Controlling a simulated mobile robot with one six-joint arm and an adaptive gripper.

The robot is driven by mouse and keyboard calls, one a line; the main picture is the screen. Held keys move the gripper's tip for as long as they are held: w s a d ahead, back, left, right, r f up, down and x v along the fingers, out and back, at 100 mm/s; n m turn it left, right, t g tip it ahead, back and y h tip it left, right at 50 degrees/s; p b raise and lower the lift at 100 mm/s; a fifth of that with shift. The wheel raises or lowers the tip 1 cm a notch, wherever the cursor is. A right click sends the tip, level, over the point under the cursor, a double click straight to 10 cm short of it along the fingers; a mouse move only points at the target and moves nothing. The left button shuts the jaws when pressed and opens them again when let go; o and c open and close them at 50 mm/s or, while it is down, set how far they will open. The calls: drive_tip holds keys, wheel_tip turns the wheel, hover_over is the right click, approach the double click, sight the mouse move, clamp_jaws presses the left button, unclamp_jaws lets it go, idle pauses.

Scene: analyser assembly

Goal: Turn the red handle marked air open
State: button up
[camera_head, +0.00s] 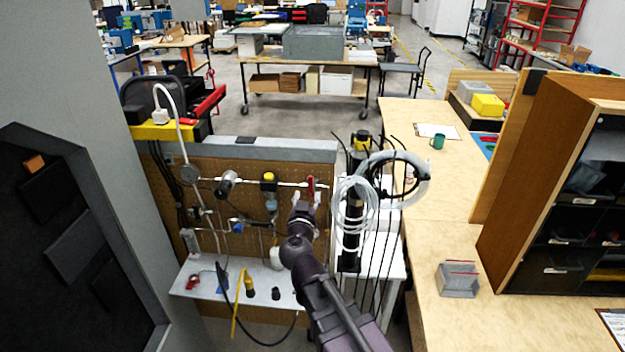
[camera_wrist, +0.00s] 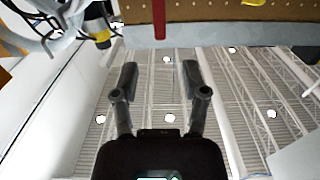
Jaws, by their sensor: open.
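The red handle (camera_head: 310,187) stands upright on the pipe at the right part of the brown pegboard in the head view. In the wrist view, the red handle (camera_wrist: 159,18) hangs down from the top edge, in line with the gap between my fingers. My gripper (camera_wrist: 160,80) is open and empty, its two dark fingers apart and clear of the handle. In the head view my gripper (camera_head: 301,208) is just below the handle, partly hidden by my wrist. Any marking on the handle is too small to read.
The pegboard (camera_head: 240,165) also carries pipes, a yellow-topped regulator (camera_head: 269,186) and a blue valve handle (camera_head: 237,228). Coiled clear hoses (camera_head: 357,205) and a black stand with thin rods are close on the right. A white shelf (camera_head: 180,287) with small parts lies below.

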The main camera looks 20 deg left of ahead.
sight(311, 179)
drive_tip(key=x, duration=0.9)
drive_tip(key=shift+c, duration=0.2)
clamp_jaws()
drive_tip(key=shift+s+d, duration=0.1)
